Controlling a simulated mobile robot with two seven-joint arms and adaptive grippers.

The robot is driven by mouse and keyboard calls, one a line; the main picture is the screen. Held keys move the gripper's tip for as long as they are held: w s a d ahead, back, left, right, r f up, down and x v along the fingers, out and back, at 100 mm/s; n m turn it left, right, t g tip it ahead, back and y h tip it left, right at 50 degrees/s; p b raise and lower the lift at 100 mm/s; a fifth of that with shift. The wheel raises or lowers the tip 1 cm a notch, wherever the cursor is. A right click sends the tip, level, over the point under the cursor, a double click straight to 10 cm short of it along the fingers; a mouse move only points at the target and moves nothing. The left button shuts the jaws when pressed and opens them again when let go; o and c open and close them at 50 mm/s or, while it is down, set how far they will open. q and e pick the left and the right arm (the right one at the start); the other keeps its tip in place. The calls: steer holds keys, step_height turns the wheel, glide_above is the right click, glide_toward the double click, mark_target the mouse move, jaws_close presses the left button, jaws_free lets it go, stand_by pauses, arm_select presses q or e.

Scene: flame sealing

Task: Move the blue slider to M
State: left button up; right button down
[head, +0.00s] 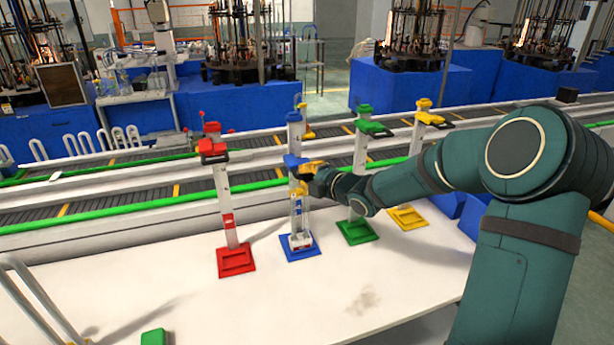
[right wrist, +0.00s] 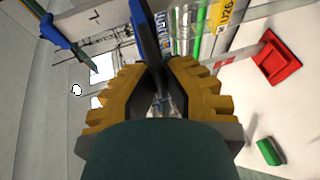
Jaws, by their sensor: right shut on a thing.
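The blue slider (head: 293,160) sits partway up a white upright post (head: 295,137) on a blue square base (head: 300,250). My right gripper (head: 307,170) is shut on the slider from its right side. In the right wrist view, the yellow-padded fingers of my right gripper (right wrist: 160,85) close around a dark handle (right wrist: 147,38) with blue at its top edge. A letter L (right wrist: 95,17) shows on a white surface there. I cannot make out an M in either view. My left gripper is out of view.
A red stand (head: 235,261) is left of the blue one; green (head: 357,231) and yellow (head: 408,217) stands are to its right. A conveyor (head: 110,200) runs behind. A small green block (head: 153,337) lies on the white table (head: 330,295), whose front middle is clear.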

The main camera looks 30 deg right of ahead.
steer(key=shift+f, duration=0.45)
steer(key=shift+r, duration=0.1)
steer(key=c, duration=1)
jaws_free()
steer(key=shift+w, duration=0.1)
steer(key=shift+c, duration=0.2)
steer(key=v, duration=1.2)
